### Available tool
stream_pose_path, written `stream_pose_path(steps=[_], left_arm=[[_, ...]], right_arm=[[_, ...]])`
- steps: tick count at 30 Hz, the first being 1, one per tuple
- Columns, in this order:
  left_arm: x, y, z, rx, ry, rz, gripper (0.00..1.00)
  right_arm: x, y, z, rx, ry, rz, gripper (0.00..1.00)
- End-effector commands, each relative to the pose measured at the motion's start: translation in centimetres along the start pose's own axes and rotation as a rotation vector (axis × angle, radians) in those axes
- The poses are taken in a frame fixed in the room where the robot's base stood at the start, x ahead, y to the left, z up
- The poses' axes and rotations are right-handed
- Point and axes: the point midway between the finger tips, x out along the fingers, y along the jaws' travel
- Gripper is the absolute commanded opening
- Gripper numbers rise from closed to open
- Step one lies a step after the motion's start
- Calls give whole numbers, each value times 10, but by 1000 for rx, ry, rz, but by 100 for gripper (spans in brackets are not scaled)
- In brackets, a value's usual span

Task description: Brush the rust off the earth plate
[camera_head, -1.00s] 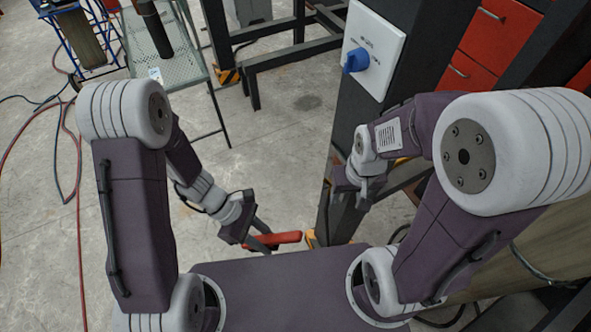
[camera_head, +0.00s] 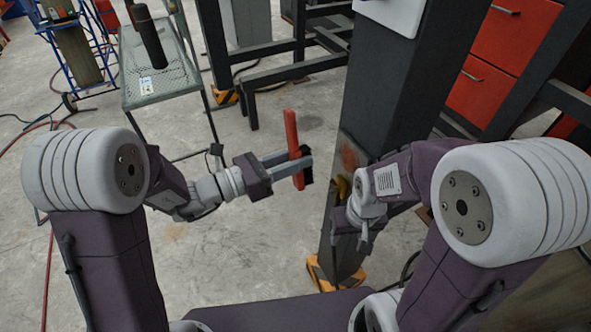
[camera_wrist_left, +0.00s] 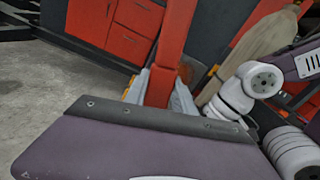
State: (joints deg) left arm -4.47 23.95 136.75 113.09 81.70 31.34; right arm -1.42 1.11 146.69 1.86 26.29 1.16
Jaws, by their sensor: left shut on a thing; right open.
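The brush has a red handle (camera_head: 291,130) and black bristles (camera_head: 308,172). My left gripper (camera_head: 302,167) is shut on it, holding it nearly upright with the bristles facing right, toward the dark column. The red handle (camera_wrist_left: 172,45) also rises between the left fingers in the left wrist view. The earth plate (camera_head: 350,153), with a rusty brown patch, is on the column, to the right of the brush and apart from it in the picture. My right arm hides part of the column beside it. My right gripper (camera_head: 352,238) is open and empty, low in front of the column.
The dark column (camera_head: 385,90) stands on a yellow-striped foot (camera_head: 325,275). A yellow piece (camera_head: 343,188) shows below the plate. A metal mesh table (camera_head: 170,80) with a dark cylinder stands at the back left. Red drawers (camera_head: 485,85) are at the right. Floor between table and column is clear.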

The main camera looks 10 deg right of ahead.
Motion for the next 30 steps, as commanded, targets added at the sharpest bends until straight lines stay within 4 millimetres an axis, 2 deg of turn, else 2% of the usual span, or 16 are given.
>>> stream_pose_path(steps=[7,15,21,30], left_arm=[[7,-1,3,3,-10,-6,0],[41,-2,2,3,-8,-7,0],[57,-2,2,2,-8,-6,0],[60,-1,2,1,-8,-4,0]], right_arm=[[-3,0,0,0,1,0,52],[-3,0,0,0,1,0,52],[-4,0,-1,0,1,0,52],[-4,0,0,0,1,0,52]])
